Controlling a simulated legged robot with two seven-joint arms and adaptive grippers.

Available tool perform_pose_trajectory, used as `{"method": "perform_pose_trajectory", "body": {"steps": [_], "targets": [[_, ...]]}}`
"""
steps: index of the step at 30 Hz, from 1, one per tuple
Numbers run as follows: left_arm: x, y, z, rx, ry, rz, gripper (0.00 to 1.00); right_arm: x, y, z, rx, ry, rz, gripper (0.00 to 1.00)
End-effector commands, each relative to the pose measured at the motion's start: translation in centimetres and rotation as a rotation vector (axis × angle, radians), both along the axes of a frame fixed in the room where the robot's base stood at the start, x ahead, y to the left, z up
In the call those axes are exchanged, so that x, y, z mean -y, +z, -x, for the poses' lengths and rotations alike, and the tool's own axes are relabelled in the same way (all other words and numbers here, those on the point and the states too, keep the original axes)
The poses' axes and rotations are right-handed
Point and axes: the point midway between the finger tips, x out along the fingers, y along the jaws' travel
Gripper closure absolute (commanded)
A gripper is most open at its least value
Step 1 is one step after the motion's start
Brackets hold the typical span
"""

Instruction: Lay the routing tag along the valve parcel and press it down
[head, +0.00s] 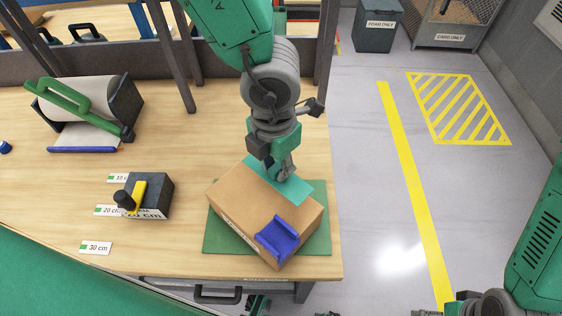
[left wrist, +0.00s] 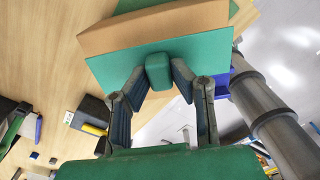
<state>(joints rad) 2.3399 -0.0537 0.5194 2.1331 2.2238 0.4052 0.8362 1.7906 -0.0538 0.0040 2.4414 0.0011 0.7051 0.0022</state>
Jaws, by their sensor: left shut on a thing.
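The valve parcel (head: 245,195) is a brown box lying turned on a green mat near the table's right end. The routing tag (head: 296,188) is a flat teal sheet over the parcel's far right part, reaching past its edge. In the left wrist view the tag (left wrist: 112,70) has a raised green grip block (left wrist: 158,70). My left gripper (head: 285,172) is shut on this block, and its fingers (left wrist: 158,77) stand on both sides of it. Whether the tag touches the parcel is unclear. My right arm (head: 537,245) shows at the lower right; its fingers cannot be made out.
A blue piece (head: 278,238) sits on the parcel's near right side. The green mat (head: 222,238) shows around the parcel. Left of it stand a dark block with a yellow strip (head: 153,195), distance labels (head: 95,247) and a roll holder with a green handle (head: 85,110). Floor lies right of the table.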

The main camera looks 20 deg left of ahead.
Motion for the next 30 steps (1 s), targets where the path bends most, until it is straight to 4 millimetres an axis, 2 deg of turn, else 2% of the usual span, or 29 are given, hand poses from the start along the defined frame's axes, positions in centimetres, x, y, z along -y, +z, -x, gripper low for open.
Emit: {"method": "perform_pose_trajectory", "body": {"steps": [1,6,12,18,30], "targets": [[-0.3,-0.9,0.1,-0.003,0.002,0.001,1.00,0.0,-0.8,0.0,0.000,0.001,0.000,0.23],[-0.3,-2.9,0.1,-0.004,0.002,0.000,1.00,-0.1,-2.2,0.0,-0.001,0.001,-0.001,0.23],[0.2,-4.5,0.1,-0.001,0.001,-0.004,1.00,-0.1,-3.4,0.0,-0.001,0.001,-0.001,0.23],[0.6,-5.1,0.1,-0.001,0.000,-0.007,1.00,-0.1,-3.8,0.0,-0.001,0.001,-0.001,0.23],[-0.2,-5.2,0.1,-0.002,0.002,0.000,1.00,-0.1,-3.8,0.0,0.000,0.001,-0.001,0.23]]}}
